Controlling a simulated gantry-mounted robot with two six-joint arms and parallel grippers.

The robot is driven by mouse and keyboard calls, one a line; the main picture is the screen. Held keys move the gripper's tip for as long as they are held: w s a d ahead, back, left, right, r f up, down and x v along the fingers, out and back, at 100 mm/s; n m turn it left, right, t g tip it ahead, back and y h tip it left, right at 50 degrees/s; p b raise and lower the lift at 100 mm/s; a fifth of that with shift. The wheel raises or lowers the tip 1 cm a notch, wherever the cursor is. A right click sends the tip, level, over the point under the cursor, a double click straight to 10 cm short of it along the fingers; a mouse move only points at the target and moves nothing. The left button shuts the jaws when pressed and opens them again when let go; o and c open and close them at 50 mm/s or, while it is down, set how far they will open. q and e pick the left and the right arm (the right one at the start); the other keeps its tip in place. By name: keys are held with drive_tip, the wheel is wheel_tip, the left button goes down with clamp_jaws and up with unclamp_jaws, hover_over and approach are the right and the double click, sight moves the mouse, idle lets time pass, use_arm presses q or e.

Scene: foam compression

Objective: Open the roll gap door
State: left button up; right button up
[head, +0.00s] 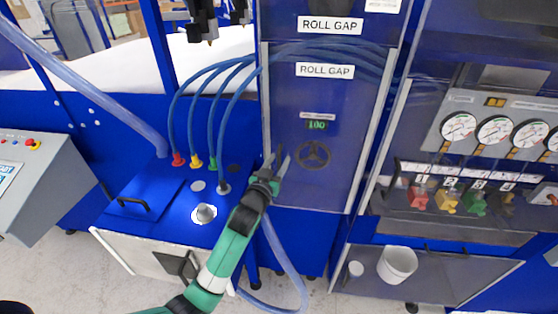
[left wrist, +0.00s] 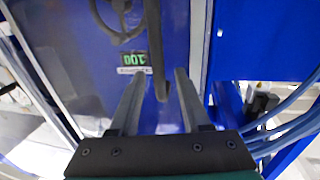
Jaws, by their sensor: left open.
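The roll gap door (head: 345,185) is a see-through blue upright panel with a "ROLL GAP" label. It looks shut in the head view. A dark handwheel (head: 313,153) and a green "100" display (head: 317,125) show behind it. My left gripper (head: 277,160) is open at the door's left edge. In the left wrist view, the scene is turned over. A dark bar-shaped handle (left wrist: 157,50) comes down between the open fingers of my left gripper (left wrist: 157,88). I cannot tell whether a finger touches it. The door panel (left wrist: 60,60) fills the left of that view.
A blue cabinet top (head: 150,190) with coloured hose fittings lies left of the door. Several blue hoses (head: 228,110) arch up from it. A thicker hose (head: 283,255) hangs below my left arm. A gauge panel (head: 490,130) and white bucket (head: 397,264) are at right.

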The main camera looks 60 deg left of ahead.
use_arm(q)
drive_tip(key=shift+w+a, duration=0.3)
clamp_jaws()
idle(1.3)
